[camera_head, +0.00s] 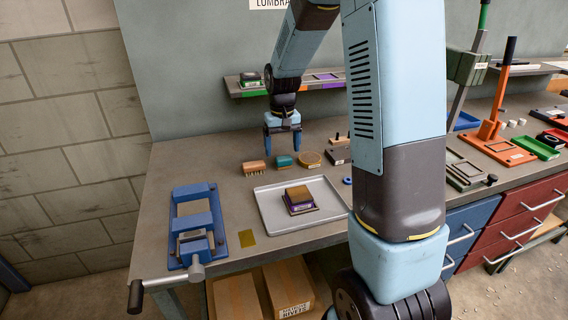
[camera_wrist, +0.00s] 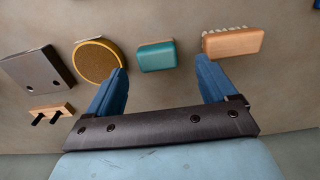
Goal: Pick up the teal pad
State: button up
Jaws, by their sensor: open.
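The teal pad (camera_head: 284,161) is a small rounded block lying on the grey bench, between a wooden brush and a round tan disc. In the wrist view the teal pad (camera_wrist: 156,56) lies just beyond the fingertips, roughly midway between them. My gripper (camera_head: 283,140) is above and slightly behind the pad, pointing down, with its blue fingers apart and nothing between them. In the wrist view my gripper (camera_wrist: 161,66) shows both fingers spread wider than the pad.
The wooden brush (camera_head: 254,168) and round tan disc (camera_head: 310,158) flank the pad closely. A grey tray (camera_head: 264,211) holding a stacked block lies in front.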

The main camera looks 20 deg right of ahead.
aim_at(283, 157)
jog(key=shift+d+f, duration=0.15)
jog(key=shift+f, duration=2.4)
jog(key=shift+c, duration=0.3)
jog(key=c, duration=1.1)
jog(key=shift+o, duration=0.2)
jog(key=shift+r, duration=0.1)
